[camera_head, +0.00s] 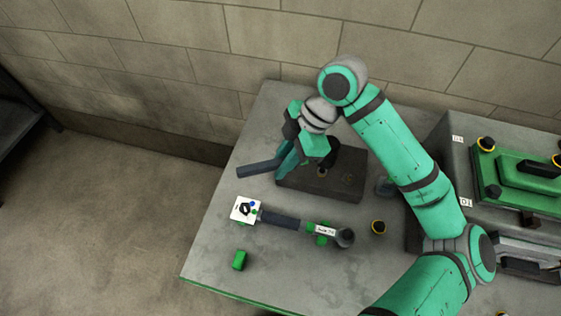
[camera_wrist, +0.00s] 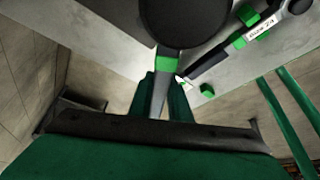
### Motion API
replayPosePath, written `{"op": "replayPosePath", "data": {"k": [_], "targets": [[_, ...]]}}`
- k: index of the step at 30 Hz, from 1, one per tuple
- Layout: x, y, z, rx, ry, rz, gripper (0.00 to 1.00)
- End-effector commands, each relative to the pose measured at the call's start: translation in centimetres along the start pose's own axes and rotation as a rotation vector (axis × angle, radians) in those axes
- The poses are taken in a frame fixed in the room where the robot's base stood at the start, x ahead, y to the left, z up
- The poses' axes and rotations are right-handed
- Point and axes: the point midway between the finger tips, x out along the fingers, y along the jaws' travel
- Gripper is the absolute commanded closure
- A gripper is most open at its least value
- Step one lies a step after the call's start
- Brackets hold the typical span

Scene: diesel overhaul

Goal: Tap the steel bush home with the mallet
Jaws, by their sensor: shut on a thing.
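My gripper (camera_head: 287,166) is shut on the mallet's handle (camera_head: 258,169), which sticks out to the left above the bench in the head view. In the wrist view, my gripper (camera_wrist: 163,88) holds the grey handle between its green fingers. The mallet's dark round head (camera_wrist: 185,18) and green neck band (camera_wrist: 167,63) are beyond them. A dark block (camera_head: 320,188) lies behind and below my gripper. A small dark upright piece (camera_head: 322,173), perhaps the steel bush, stands at the block; how deep it sits cannot be told.
A labelled long-handled tool (camera_head: 285,220) lies in front of the block, near a white card (camera_head: 240,214) and a green cube (camera_head: 239,260). A grey housing with a green cover (camera_head: 515,175) stands at right. The bench's front left is mostly clear.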

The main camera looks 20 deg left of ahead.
Motion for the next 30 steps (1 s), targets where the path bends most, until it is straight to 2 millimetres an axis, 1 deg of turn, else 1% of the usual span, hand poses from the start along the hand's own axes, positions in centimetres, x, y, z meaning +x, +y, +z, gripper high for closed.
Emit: {"op": "replayPosePath", "data": {"k": [5,8,16,24,30], "targets": [[0.0,0.0,0.0,0.0,0.0,0.001,1.0],[0.5,0.0,0.2,0.001,0.003,0.0,1.0],[5.3,0.0,2.4,0.002,0.004,0.0,1.0],[5.0,0.0,2.4,0.001,-0.001,0.0,1.0],[3.5,0.1,1.5,0.0,-0.001,0.002,1.0]]}}
